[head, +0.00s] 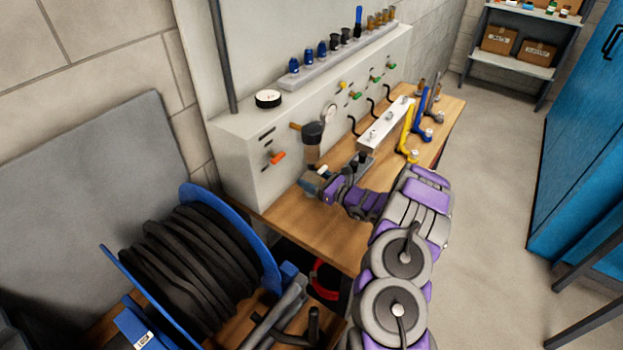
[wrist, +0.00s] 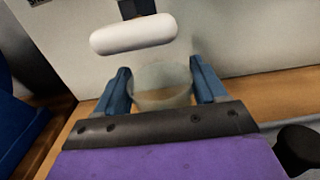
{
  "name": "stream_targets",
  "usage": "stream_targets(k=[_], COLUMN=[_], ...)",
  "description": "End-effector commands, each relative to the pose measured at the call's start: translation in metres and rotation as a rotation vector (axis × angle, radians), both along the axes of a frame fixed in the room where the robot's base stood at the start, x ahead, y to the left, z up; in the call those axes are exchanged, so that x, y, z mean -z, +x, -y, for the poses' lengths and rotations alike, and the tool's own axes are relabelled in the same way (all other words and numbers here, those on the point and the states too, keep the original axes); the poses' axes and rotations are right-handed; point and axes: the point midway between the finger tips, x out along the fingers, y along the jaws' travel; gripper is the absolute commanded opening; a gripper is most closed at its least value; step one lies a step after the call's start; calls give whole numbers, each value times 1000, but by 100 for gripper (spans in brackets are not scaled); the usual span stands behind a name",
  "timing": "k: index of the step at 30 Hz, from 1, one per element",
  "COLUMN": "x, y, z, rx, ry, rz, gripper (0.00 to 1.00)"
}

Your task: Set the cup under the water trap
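A translucent, pale cup (wrist: 162,88) sits between the two blue fingers of my gripper (wrist: 163,92) in the wrist view. The fingers appear to press on its sides, and its lower part is hidden behind my gripper's dark edge. In the head view my gripper (head: 317,183) is low over the bench, close to the panel front. The water trap (head: 312,153), with a dark top and brownish bowl, is on the panel just above my gripper. In the head view the cup is small and mostly hidden by my gripper.
A white rounded piece (wrist: 133,34) is close beyond the cup; I cannot tell what it is. A hose reel (head: 190,262) is at left.

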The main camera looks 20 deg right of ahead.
Motion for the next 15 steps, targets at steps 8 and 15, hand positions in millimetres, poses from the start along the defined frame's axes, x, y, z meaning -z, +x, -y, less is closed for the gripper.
stream_targets(k=[8, 15], x=[-1, -1], y=[0, 0], z=[-4, -3], rx=[-1, -1], ry=[-3, -2], rz=[1, 0], gripper=[96, 96])
